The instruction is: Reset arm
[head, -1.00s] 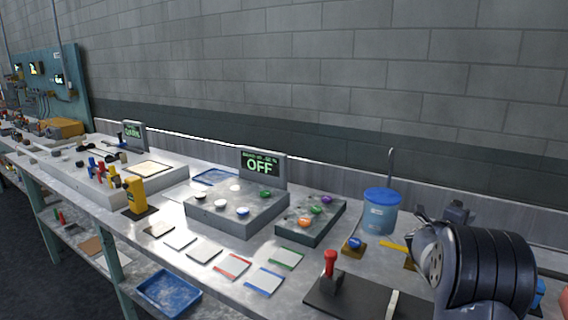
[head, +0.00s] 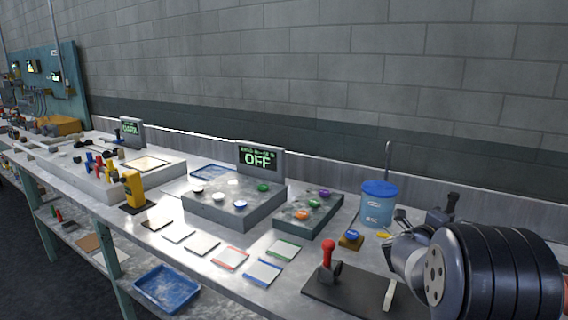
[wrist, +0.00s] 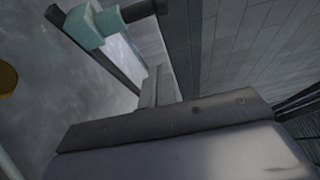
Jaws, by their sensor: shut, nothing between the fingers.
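My gripper (wrist: 97,24) shows at the top left of the wrist view, its pale teal fingertips together with nothing between them. It is clear of any object there. A large grey part of my own arm fills the bottom of that view. In the head view my arm, with thick black rings and a grey joint, is at the lower right, over the right end of the workbench (head: 205,268). The fingertips cannot be made out clearly in the head view.
Near my arm are a blue-lidded container (head: 379,206), a dark base with a red-handled lever (head: 328,255) and a small block with a blue button (head: 351,238). Further left are a grey box with coloured knobs (head: 235,205) and an "OFF" display (head: 260,158). A block wall stands behind.

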